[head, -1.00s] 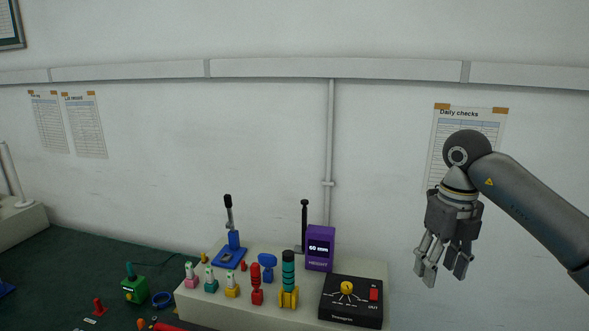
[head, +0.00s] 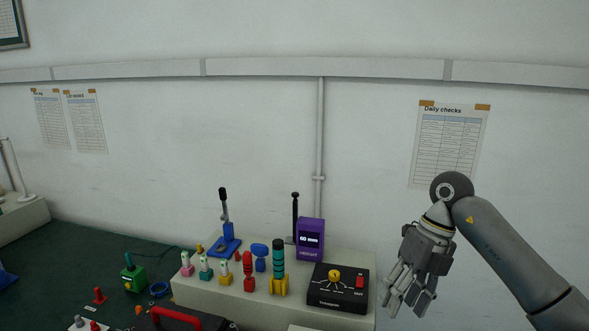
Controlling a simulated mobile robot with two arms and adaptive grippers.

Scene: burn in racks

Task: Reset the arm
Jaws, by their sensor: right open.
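My right gripper (head: 408,303) hangs at the right of the head view, fingers pointing down. It is open, with nothing between its fingers. It is to the right of the black box with a yellow knob (head: 338,287) and appears apart from it. My right arm comes in from the lower right edge. My left gripper is not in view.
A pale raised shelf (head: 215,295) holds the black box, a purple height gauge (head: 310,240), a blue press (head: 225,242) and several coloured tools. On the green surface (head: 70,265) are a green device (head: 133,275) and a red handle (head: 175,318). A wall stands behind.

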